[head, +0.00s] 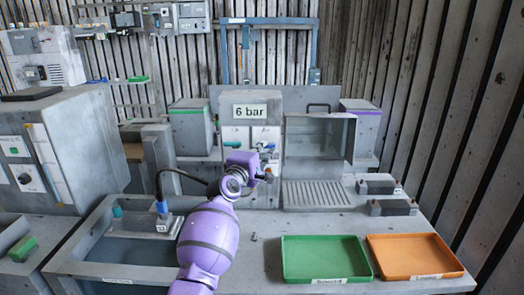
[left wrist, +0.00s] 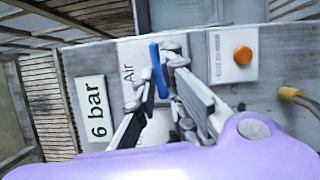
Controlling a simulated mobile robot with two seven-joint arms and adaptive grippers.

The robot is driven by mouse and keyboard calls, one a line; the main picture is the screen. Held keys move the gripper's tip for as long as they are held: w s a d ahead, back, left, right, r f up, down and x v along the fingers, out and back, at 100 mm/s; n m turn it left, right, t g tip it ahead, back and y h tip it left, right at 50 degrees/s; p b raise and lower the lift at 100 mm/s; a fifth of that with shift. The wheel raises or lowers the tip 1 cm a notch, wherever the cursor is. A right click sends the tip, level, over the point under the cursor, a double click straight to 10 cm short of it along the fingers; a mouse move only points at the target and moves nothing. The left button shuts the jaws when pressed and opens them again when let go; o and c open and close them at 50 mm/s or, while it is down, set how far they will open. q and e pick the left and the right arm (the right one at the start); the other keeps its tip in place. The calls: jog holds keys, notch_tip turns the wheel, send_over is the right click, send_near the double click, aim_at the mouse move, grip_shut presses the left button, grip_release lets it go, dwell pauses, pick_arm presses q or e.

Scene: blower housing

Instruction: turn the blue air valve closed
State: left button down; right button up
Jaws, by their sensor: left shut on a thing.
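The blue valve handle (left wrist: 158,70) shows in the left wrist view as a slim blue bar in front of the label "Air" on the grey panel (head: 293,98). My left gripper (left wrist: 160,82) is shut on this handle, with one finger on each side of it. In the head view my left gripper (head: 264,165) is at the panel, below the "6 bar" sign (head: 250,111). There my purple wrist and the gripper hide the handle. The valve body behind the fingers is mostly hidden. My right gripper is in neither view.
An orange button (left wrist: 243,55) sits on a white plate beside the valve. An open clear-fronted box (head: 315,145) stands right of the panel. A green tray (head: 325,277) and an orange tray (head: 412,275) lie on the bench. A sunken basin (head: 95,250) is at left.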

pick_arm(q)
jog(key=shift+m, duration=0.7)
jog(key=c, duration=1.8)
grip_release()
jog(key=v, duration=1.2)
jog(key=shift+r, duration=0.25)
jog(key=shift+s+f, duration=0.1)
